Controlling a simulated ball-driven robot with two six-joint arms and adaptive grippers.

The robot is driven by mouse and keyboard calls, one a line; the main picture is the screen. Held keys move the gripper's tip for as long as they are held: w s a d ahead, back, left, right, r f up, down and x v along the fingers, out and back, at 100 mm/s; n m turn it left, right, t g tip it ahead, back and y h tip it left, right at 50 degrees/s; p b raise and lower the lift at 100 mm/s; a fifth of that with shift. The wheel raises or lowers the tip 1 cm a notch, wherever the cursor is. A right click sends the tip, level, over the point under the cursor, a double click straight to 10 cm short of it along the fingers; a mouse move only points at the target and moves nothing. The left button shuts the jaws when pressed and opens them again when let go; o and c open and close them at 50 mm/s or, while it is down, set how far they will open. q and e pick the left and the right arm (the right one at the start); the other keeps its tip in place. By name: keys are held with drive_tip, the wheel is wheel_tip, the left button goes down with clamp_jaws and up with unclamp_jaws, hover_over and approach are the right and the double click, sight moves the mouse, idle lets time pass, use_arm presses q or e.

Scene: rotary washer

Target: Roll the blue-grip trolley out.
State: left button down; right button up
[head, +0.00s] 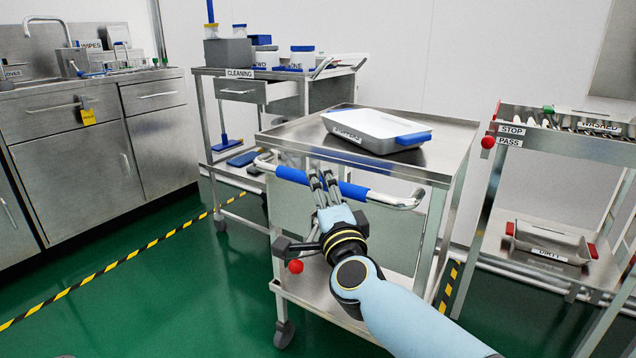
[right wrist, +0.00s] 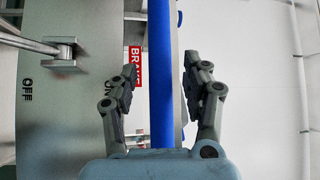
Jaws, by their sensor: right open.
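The steel trolley (head: 300,131) stands in the middle of the head view, with a push bar along its near side. The bar's blue grip (head: 292,175) has my right gripper (head: 325,183) in front of it. In the right wrist view the blue grip (right wrist: 161,80) runs between the two fingers of my right gripper (right wrist: 158,88), with gaps on both sides. The gripper is open. A red brake label (right wrist: 136,65) with ON and OFF marks and a metal lever (right wrist: 62,48) shows beside the grip. A red knob (head: 295,266) shows below the gripper. My left gripper is not in view.
A white tray with blue handles (head: 375,130) sits on the trolley top. Green floor is clear at the front left, crossed by striped tape (head: 110,266).

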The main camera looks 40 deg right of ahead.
drive_tip(key=shift+x, duration=1.5)
clamp_jaws()
